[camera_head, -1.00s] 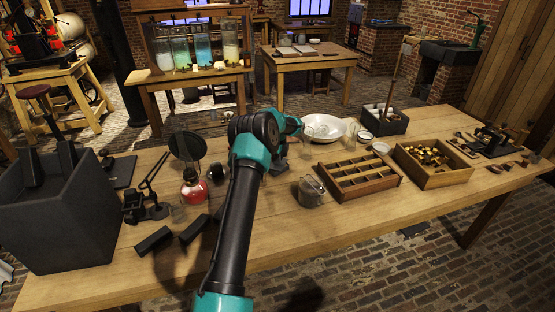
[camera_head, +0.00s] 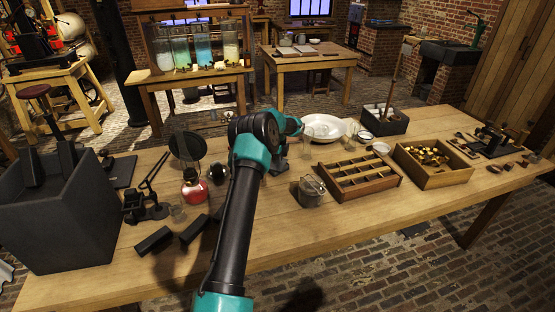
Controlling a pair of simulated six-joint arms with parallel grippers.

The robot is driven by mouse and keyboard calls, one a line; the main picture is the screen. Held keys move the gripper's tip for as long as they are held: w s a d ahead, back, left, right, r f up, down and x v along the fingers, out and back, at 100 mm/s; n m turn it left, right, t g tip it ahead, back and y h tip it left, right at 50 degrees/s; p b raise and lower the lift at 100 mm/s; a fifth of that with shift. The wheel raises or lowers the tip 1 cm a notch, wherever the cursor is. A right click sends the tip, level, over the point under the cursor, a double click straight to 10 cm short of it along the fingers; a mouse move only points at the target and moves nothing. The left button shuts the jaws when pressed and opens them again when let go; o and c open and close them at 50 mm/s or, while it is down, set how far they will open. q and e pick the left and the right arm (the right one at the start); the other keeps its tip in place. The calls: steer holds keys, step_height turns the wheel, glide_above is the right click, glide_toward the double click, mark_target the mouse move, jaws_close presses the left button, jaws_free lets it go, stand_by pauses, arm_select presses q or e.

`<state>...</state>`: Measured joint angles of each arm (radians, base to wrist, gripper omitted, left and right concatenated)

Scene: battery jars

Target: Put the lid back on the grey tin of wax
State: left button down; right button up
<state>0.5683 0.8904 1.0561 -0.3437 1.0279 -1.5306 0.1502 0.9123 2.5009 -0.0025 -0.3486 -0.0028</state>
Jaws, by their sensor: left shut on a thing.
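A small grey metal vessel (camera_head: 312,192), which looks like the grey tin, stands on the wooden table near the middle, left of the compartment tray. My left arm comes up from the bottom of the picture and bends at a teal wrist. My left gripper (camera_head: 281,163) is low over the table, just behind and left of the vessel. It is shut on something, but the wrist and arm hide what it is. I cannot clearly make out the lid. My right gripper is not in view.
A compartment tray (camera_head: 361,191) and a wooden box of small parts (camera_head: 433,178) stand to the right. A white bowl (camera_head: 343,125) is behind. A red-based lamp (camera_head: 194,190) and a dark stand (camera_head: 146,211) are left. The table's front right is clear.

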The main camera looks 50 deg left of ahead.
arm_select(q)
steer(key=shift+f, duration=0.1)
stand_by(0.8)
steer(key=c, duration=0.5)
jaws_free()
steer(key=shift+r, duration=3.5)
steer(key=shift+c, duration=0.3)
jaws_close()
steer(key=shift+f, duration=2.85)
